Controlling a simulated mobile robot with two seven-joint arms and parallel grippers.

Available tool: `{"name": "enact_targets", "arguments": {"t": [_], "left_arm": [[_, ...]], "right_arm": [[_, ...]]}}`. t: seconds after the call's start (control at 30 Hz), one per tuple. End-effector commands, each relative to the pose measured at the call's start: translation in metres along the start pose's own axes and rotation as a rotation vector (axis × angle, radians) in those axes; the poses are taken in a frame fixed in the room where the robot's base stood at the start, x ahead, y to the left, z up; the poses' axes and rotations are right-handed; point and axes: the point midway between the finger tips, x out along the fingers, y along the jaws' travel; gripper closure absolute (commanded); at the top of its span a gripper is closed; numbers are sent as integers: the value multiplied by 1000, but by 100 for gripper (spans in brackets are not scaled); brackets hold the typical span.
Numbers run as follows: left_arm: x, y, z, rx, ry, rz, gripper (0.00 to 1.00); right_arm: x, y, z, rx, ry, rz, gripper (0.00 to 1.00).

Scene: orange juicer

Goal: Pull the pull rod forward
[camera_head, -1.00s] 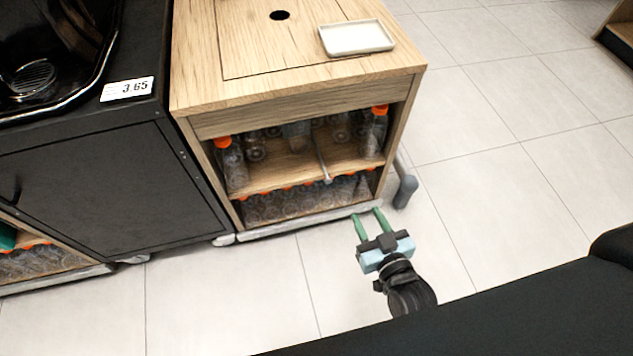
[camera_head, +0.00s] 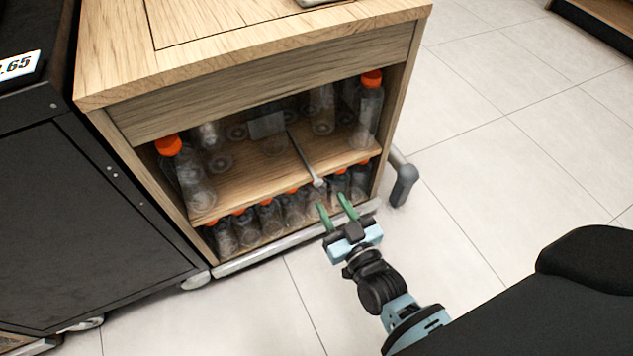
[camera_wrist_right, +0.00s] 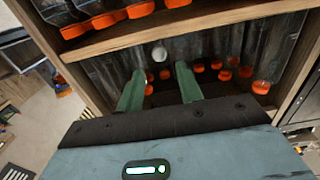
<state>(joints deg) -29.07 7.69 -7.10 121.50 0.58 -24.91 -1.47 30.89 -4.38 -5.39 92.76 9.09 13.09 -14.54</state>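The pull rod (camera_head: 305,160) is a thin grey metal rod. It runs from a grey plate (camera_head: 267,125) on the cabinet's upper shelf out toward the front, ending in a rounded tip. My right gripper (camera_head: 332,202) has green fingers that are apart with nothing between them. It is just in front of and below the rod's tip in the head view. In the right wrist view the pale round rod tip (camera_wrist_right: 159,53) shows beyond and between the open fingertips (camera_wrist_right: 160,69). I cannot tell any contact. My left gripper is not in view.
The wooden cabinet (camera_head: 240,75) holds clear bottles with orange caps on two shelves (camera_head: 245,180), close around the rod. A grey handle (camera_head: 403,184) stands at its right side. A black cabinet (camera_head: 70,220) is at left. Tiled floor (camera_head: 500,170) is open at right.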

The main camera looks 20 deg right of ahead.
Motion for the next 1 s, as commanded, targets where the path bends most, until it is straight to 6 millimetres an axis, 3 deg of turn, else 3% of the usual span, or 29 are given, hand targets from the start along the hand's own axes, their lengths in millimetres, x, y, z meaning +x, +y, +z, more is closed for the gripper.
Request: {"name": "enact_targets", "arguments": {"t": [0.53,0.97,1.0], "left_arm": [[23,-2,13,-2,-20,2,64],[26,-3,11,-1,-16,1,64],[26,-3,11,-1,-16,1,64]], "right_arm": [[67,0,1,1,0,1,64],[77,0,0,0,-1,0,64],[77,0,0,0,-1,0,68]]}}
